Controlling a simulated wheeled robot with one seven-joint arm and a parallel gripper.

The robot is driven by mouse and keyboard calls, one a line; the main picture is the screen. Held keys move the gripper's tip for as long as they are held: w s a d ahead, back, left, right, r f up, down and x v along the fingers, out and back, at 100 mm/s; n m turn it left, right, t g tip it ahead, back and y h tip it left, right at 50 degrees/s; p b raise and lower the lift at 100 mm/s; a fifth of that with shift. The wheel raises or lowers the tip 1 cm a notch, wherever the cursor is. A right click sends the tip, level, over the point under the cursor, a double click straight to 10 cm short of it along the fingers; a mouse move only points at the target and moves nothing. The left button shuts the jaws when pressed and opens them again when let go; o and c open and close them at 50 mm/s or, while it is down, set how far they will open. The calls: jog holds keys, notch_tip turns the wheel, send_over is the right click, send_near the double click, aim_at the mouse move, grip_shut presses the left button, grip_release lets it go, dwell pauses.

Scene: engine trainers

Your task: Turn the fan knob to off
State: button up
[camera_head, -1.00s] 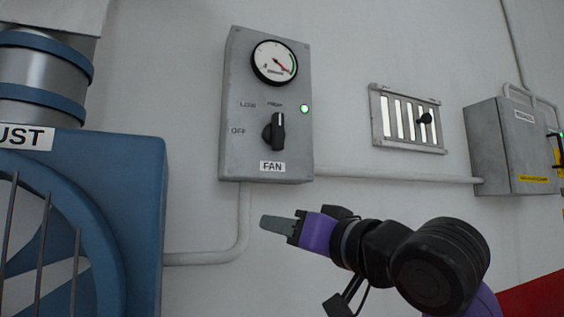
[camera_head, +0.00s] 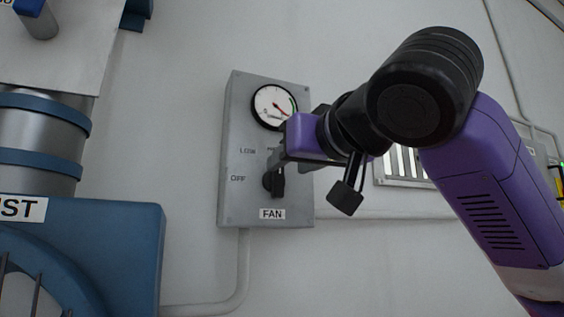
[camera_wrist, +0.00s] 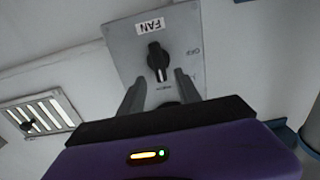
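The black fan knob (camera_head: 273,184) is on the grey control box (camera_head: 234,205), above its FAN label (camera_head: 271,214). OFF (camera_head: 238,178) is printed left of the knob and LOW is above that; the HIGH label is mostly covered by my gripper. My gripper (camera_head: 276,163) is at the knob's upper edge. In the wrist view the box appears upside down, with the knob (camera_wrist: 157,58) just beyond my fingertips (camera_wrist: 159,77). The two fingers are apart with nothing between them. The knob's bar stands nearly upright; its pointer mark is unclear now.
A round gauge (camera_head: 274,106) sits above the knob, partly behind my gripper. A blue exhaust unit (camera_head: 110,240) stands at the left. A slatted vent (camera_wrist: 40,115) is on the wall beside the box. A conduit (camera_head: 243,270) runs below the box.

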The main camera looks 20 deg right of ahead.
aim_at(280, 170)
jog(key=shift+w+p, duration=0.65)
jog(key=shift+w, duration=1.55)
jog(key=shift+c, duration=0.2)
grip_shut()
